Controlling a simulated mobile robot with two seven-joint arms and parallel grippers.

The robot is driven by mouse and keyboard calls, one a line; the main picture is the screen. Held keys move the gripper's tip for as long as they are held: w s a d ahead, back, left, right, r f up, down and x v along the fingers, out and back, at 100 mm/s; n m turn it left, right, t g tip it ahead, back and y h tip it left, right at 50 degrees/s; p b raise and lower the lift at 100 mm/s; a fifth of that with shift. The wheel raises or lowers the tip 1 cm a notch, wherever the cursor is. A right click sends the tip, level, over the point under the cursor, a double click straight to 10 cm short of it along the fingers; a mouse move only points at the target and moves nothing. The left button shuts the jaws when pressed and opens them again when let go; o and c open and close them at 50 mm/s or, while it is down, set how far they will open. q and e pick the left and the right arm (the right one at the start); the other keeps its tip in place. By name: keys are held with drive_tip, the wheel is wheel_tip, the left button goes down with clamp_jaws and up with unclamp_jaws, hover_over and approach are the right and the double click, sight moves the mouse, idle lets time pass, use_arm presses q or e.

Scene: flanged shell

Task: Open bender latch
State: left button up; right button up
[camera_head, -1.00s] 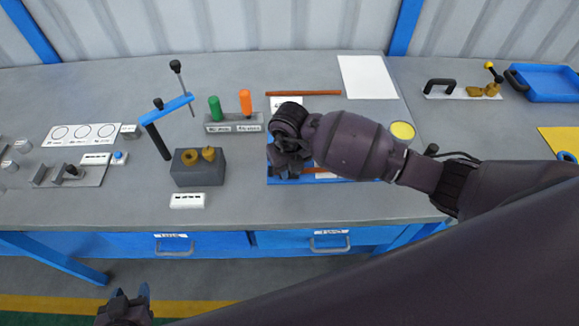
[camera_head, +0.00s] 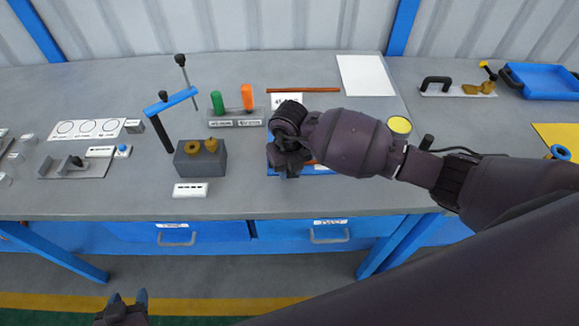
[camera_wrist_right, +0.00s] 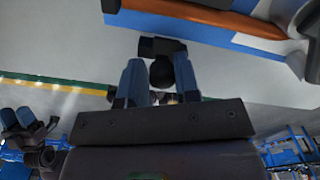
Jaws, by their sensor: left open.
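My right gripper (camera_head: 284,155) is over the front of the bench, above a blue tray (camera_head: 318,170); its wrist and hand hide what lies under it. In the right wrist view its two blue fingers (camera_wrist_right: 160,75) stand apart, with a round black knob (camera_wrist_right: 162,73) between them and a black block (camera_wrist_right: 162,46) just beyond. I cannot tell whether the fingers grip the knob, nor whether it is the bender latch. My left gripper (camera_head: 128,298) is open and empty, low in front of the bench; it also shows in the right wrist view (camera_wrist_right: 27,118).
A grey block (camera_head: 200,165) with brass parts stands left of my right gripper, near a blue bar (camera_head: 170,102) on dark posts. Green (camera_head: 217,101) and orange (camera_head: 247,97) handles stand behind. A yellow-topped can (camera_head: 399,126) is by my right forearm.

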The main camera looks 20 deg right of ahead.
drive_tip(key=o, duration=0.3)
drive_tip(key=shift+s, duration=0.2)
drive_tip(key=shift+w, duration=0.15)
wheel_tip(320, 180, up, 11)
drive_tip(key=shift+f+b, duration=0.15)
drive_tip(key=shift+b, duration=0.15)
idle(0.4)
